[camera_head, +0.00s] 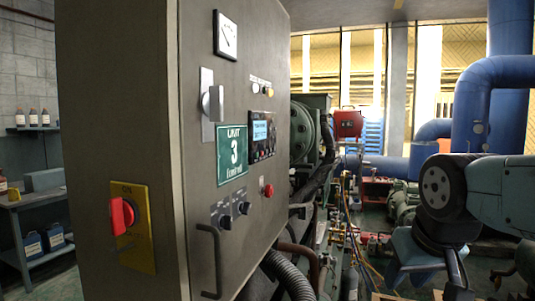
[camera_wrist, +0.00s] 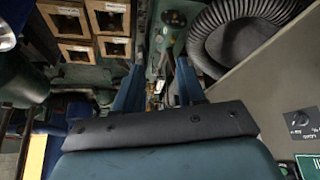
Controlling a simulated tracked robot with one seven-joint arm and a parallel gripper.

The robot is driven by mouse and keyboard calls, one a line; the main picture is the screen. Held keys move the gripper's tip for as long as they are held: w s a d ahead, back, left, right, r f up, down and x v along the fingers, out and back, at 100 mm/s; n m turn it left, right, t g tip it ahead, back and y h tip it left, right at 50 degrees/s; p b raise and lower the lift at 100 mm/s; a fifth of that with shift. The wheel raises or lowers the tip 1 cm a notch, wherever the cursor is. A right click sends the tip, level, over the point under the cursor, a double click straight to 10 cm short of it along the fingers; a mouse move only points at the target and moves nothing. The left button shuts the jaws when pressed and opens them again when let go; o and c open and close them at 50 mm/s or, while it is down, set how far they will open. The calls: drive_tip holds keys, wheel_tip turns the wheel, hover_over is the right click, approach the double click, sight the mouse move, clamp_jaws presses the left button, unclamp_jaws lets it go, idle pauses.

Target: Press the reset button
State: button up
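A grey control cabinet (camera_head: 205,250) with a green "UNIT 3" sign (camera_head: 231,152) fills the left and middle of the head view. A round red button (camera_head: 268,190) sits on its front, right of the sign. A display panel (camera_head: 262,132) with small buttons is above it. No reset label is readable, so I cannot tell which button is the reset. My gripper points down at the right of the head view, well apart from the cabinet. In the wrist view, its two blue fingers are spread with nothing held between them (camera_wrist: 160,75).
Two black knobs (camera_head: 243,208), a door handle (camera_head: 210,262) and a red rotary switch (camera_head: 123,214) stick out from the cabinet. A corrugated hose (camera_head: 290,273) runs beside it. Pipes and machinery stand behind. In the wrist view, wooden boxes (camera_wrist: 112,47) lie at upper left.

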clamp_jaws()
idle(1.3)
